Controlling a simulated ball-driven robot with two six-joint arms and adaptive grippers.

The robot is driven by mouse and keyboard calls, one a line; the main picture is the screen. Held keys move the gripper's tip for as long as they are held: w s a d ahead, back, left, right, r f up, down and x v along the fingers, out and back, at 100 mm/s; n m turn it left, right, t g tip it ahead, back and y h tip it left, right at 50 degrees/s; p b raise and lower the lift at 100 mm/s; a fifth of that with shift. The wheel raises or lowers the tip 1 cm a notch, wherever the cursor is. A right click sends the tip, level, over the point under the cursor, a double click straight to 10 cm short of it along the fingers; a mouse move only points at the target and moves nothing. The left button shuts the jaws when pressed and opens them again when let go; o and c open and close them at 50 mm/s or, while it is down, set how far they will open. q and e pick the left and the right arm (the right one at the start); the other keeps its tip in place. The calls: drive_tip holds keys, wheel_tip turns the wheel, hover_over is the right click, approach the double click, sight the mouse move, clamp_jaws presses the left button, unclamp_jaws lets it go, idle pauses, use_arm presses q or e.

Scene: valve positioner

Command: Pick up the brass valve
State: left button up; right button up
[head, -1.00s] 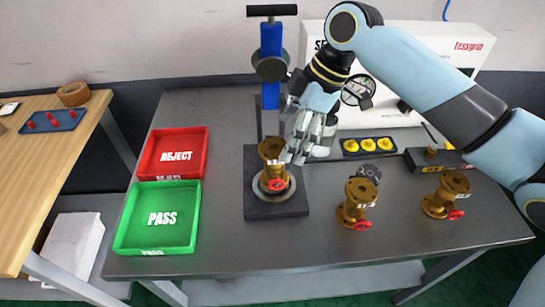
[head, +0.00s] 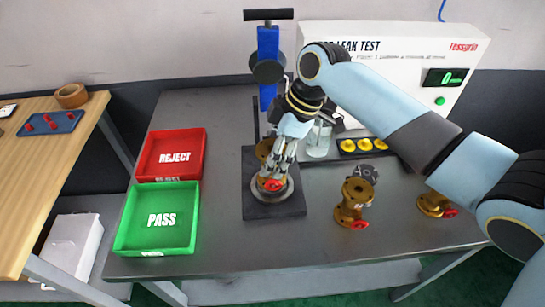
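A brass valve (head: 264,148) with a red handwheel stands upright on the round seat of the dark fixture plate (head: 260,207). My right gripper (head: 276,168) reaches down in front of this valve and hides much of its body. Its fingers overlap the valve in the picture, and whether they are closed on it cannot be told. A second brass valve (head: 355,196) with a red handwheel stands on the table to the right. A third brass valve (head: 434,204) stands further right, partly hidden by my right arm. My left gripper is not in view.
A red REJECT tray (head: 204,140) and a green PASS tray (head: 124,243) sit on the left, both empty. A blue clamp post (head: 268,45) rises behind the fixture. The white leak-test box (head: 405,37) and a holder with yellow parts (head: 347,146) are behind.

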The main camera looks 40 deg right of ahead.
drive_tip(key=shift+f, duration=0.15)
drive_tip(key=c, duration=1.2)
drive_tip(key=shift+w, duration=0.1)
drive_tip(key=shift+r, duration=0.2)
drive_tip(key=shift+r, duration=1.25)
clamp_jaws()
drive_tip(key=s+d+r, duration=0.3)
drive_tip(key=s+r, duration=0.5)
drive_tip(key=s, duration=0.3)
drive_tip(key=shift+s+r+b, duration=0.15)
drive_tip(key=shift+r+b, duration=0.05)
drive_tip(key=shift+b, duration=0.15)
